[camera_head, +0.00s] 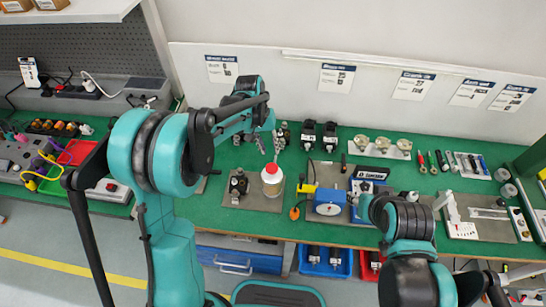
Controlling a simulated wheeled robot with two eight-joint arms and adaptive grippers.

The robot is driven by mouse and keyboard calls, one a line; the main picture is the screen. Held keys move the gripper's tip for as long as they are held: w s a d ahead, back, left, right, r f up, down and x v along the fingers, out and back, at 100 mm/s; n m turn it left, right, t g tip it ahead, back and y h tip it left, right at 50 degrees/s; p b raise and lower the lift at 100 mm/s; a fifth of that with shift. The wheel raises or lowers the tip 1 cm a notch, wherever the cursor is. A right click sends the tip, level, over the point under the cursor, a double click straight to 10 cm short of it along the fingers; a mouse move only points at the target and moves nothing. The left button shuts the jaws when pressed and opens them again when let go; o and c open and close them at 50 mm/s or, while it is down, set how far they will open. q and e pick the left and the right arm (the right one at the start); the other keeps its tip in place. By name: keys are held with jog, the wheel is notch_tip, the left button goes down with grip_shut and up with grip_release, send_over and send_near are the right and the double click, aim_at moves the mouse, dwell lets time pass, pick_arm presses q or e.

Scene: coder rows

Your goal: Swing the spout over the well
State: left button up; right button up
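A white bottle with a red top (271,181) stands upright on a grey mat on the green bench. A small dark fixture (238,185) stands just left of it on the same mat. I cannot make out which part is the spout or which is the well. My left gripper (269,146) is above the bench behind the bottle, pointing down, with its metal fingers apart and nothing visible between them. It is not touching the bottle.
A blue box-like device (329,201) with a yellow and orange part beside it stands right of the bottle. Black units (309,135) and round parts on a white tray (380,147) line the back.

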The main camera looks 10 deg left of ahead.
pick_arm(q)
notch_tip(320, 180, down, 7)
jog(key=d+b, duration=0.1)
jog(key=shift+d+r+b, duration=0.15)
jog(key=shift+b, duration=0.25)
grip_shut()
